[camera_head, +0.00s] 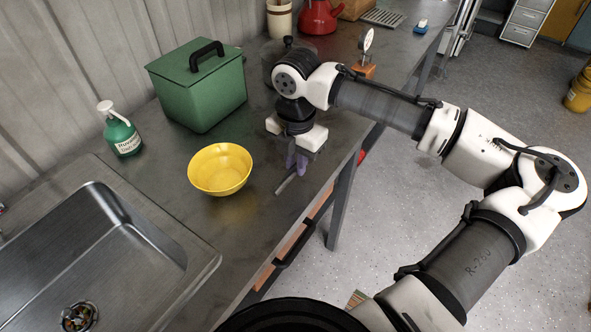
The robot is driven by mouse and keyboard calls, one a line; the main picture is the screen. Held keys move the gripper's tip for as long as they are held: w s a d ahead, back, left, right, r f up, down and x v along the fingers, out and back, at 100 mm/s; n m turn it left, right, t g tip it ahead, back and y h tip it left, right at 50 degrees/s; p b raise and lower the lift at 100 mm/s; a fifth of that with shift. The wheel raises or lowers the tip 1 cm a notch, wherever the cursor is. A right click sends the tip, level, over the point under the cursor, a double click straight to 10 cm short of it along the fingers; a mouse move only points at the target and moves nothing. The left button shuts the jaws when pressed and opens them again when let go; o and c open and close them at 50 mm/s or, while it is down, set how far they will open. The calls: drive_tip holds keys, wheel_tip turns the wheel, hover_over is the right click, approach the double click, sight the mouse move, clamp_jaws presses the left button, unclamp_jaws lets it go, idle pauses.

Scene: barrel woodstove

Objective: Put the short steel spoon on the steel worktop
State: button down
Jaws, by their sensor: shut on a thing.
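My gripper (297,164) points down over the steel worktop (236,232), near its front edge and to the right of the yellow bowl. It is shut on the short steel spoon (286,185), a thin grey piece that sticks out below the fingers toward the lower left. The rest of the spoon is hidden by the fingers. The spoon is very close to the worktop surface; I cannot tell whether it touches.
A yellow bowl (220,170) stands just left of my gripper. A green lidded box (197,88) and a green pump bottle (122,134) stand behind it. A sink (95,245) is at the left. Bare worktop lies between bowl and front edge.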

sight(296, 184)
drive_tip(key=shift+f+p, duration=0.3)
drive_tip(key=shift+f, duration=1.8)
drive_tip(key=c, duration=1.4)
unclamp_jaws()
drive_tip(key=shift+f, duration=0.1)
wheel_tip(296, 184, up, 12)
drive_tip(key=shift+r+b, duration=0.15)
drive_tip(key=shift+b, duration=0.65)
